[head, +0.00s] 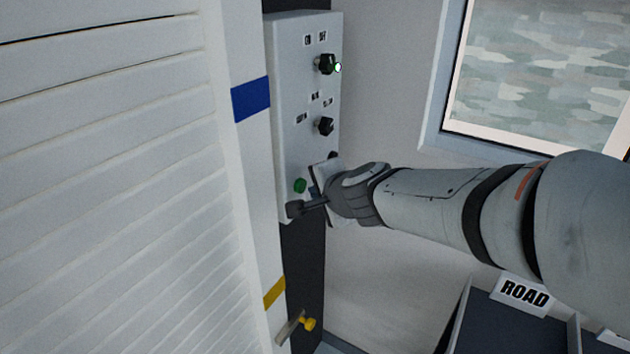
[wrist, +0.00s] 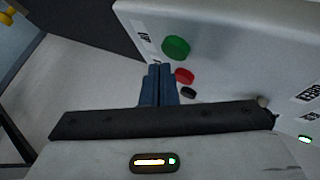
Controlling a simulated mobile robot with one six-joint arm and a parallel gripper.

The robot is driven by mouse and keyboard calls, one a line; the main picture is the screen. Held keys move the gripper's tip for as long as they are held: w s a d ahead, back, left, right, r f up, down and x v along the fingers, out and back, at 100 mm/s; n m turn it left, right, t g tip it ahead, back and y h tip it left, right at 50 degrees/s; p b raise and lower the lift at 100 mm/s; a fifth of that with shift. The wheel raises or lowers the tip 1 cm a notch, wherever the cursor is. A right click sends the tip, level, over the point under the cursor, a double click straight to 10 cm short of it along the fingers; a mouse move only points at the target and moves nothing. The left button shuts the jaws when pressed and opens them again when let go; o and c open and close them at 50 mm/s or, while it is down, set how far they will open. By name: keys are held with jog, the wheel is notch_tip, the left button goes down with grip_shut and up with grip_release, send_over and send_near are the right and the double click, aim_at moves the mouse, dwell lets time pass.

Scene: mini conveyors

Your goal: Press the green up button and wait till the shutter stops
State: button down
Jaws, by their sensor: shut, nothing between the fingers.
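The green button (head: 300,185) sits low on the light grey control panel (head: 290,90); in the wrist view the round green button (wrist: 176,47) has a label reading UP beside it. A red button (wrist: 184,76) and a small black one (wrist: 189,93) lie in line with it. My gripper (head: 312,189) is at the lower part of the panel, right beside the green button. Its blue fingers (wrist: 158,68) are shut and empty, with the tips a little to one side of the green button; I cannot tell their distance from the panel. The white slatted shutter (head: 110,180) fills the left of the head view.
Two black knobs, the upper (head: 326,64) by a lit lamp (head: 338,67), sit higher on the panel. A yellow-knobbed lever (head: 309,324) is below. A bin with a ROAD sign (head: 525,293) stands lower right, under my arm. A window (head: 545,75) is upper right.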

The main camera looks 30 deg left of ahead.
jog(key=shift+a, duration=0.4)
